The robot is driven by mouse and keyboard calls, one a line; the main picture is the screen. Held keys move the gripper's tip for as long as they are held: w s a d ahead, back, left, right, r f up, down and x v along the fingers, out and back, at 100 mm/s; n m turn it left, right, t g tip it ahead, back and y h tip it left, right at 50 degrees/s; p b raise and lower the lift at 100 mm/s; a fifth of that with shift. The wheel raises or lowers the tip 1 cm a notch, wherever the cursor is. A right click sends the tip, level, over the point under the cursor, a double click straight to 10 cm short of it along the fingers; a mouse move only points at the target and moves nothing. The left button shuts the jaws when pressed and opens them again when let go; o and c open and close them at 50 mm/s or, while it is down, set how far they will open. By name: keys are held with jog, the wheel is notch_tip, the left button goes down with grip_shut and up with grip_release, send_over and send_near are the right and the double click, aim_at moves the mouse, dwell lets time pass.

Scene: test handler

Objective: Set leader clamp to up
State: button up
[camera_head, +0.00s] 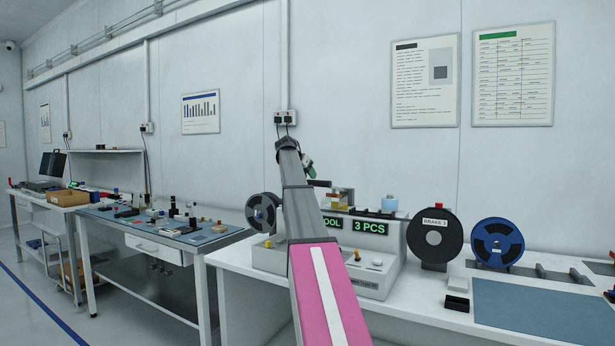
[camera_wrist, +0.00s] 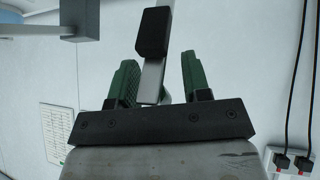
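My gripper (camera_head: 308,164) is above the test handler (camera_head: 375,278), mostly hidden behind my own arm in the head view. In the wrist view my gripper (camera_wrist: 158,62) is open, its two green fingers apart. A black-tipped lever (camera_wrist: 153,34) on a pale grey bar, which looks like the leader clamp, shows between the fingers. Gaps show on both sides of it, and I cannot tell how deep it sits between them. In the head view a small dark piece (camera_head: 319,183) lies just by the gripper; I cannot tell whether it is the same lever.
A black reel (camera_head: 435,236) and a blue reel (camera_head: 497,242) stand right of the handler; another dark reel (camera_head: 262,212) is at its left. A small black box (camera_head: 457,303) and a blue mat (camera_head: 550,310) lie on the bench. A cluttered second bench (camera_head: 165,228) stands left.

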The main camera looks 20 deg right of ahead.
jog(key=v, duration=1)
jog(key=shift+a+r, duration=0.25)
jog(key=shift+a, duration=0.05)
jog(key=shift+s, duration=0.15)
